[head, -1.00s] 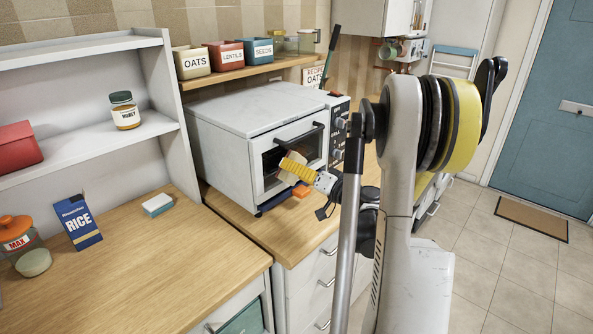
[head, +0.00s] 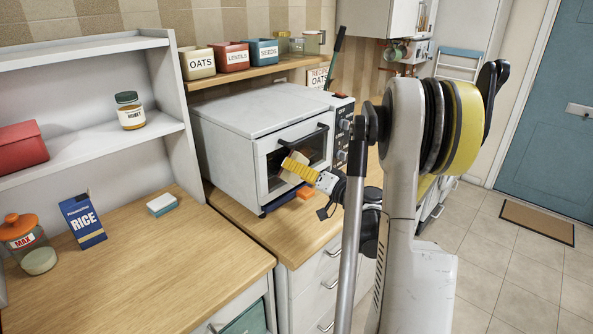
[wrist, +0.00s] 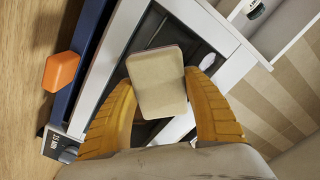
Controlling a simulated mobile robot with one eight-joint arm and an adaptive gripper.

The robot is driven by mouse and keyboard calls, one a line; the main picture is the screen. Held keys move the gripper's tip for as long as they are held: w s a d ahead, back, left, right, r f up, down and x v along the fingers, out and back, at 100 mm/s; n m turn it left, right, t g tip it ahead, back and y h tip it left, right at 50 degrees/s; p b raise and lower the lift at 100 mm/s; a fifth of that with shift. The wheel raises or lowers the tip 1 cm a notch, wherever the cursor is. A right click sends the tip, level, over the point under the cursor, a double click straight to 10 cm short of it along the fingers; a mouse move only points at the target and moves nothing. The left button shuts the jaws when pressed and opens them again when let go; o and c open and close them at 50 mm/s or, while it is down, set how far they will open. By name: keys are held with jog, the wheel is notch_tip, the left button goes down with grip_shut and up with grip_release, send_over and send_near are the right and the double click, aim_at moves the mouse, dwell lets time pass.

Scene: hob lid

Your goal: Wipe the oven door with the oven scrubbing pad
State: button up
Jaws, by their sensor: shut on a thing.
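My gripper (head: 297,168), with yellow ribbed fingers, is shut on a beige pad (head: 291,176) in front of the door window. In the wrist view the pad (wrist: 157,80) sits between the two fingers, with the door's white frame (wrist: 111,65) and dark glass behind it. I cannot tell whether the pad touches the glass.
An orange block (head: 305,192) lies on the counter near the oven's front, beside a dark blue strip (head: 277,203) under the door. A white-and-blue sponge (head: 162,205), a rice box (head: 83,220) and a jar (head: 22,238) stand on the left counter. Canisters line the shelf (head: 253,70) above.

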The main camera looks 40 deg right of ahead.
aim_at(312, 152)
jog(key=shift+w, duration=0.55)
jog(key=shift+w+d+b, duration=0.2)
jog(key=shift+d+b, duration=0.1)
jog(key=shift+d, duration=2.5)
jog(key=shift+w+d+b, duration=0.2)
jog(key=shift+d+b, duration=0.1)
jog(key=shift+d, duration=2.5)
jog(key=shift+s+a+b, duration=0.2)
jog(key=shift+a+b, duration=0.25)
jog(key=shift+a, duration=2.4)
jog(key=shift+s+a+b, duration=0.15)
jog(key=shift+a+b, duration=0.25)
jog(key=shift+a, duration=2.45)
jog(key=shift+s, duration=0.1)
jog(key=shift+s+d+b, duration=0.15)
jog(key=shift+s, duration=1.3)
jog(key=shift+s+d+b, duration=0.1)
jog(key=shift+s+b, duration=0.05)
jog(key=shift+s, duration=1.25)
jog(key=shift+s, duration=0.15)
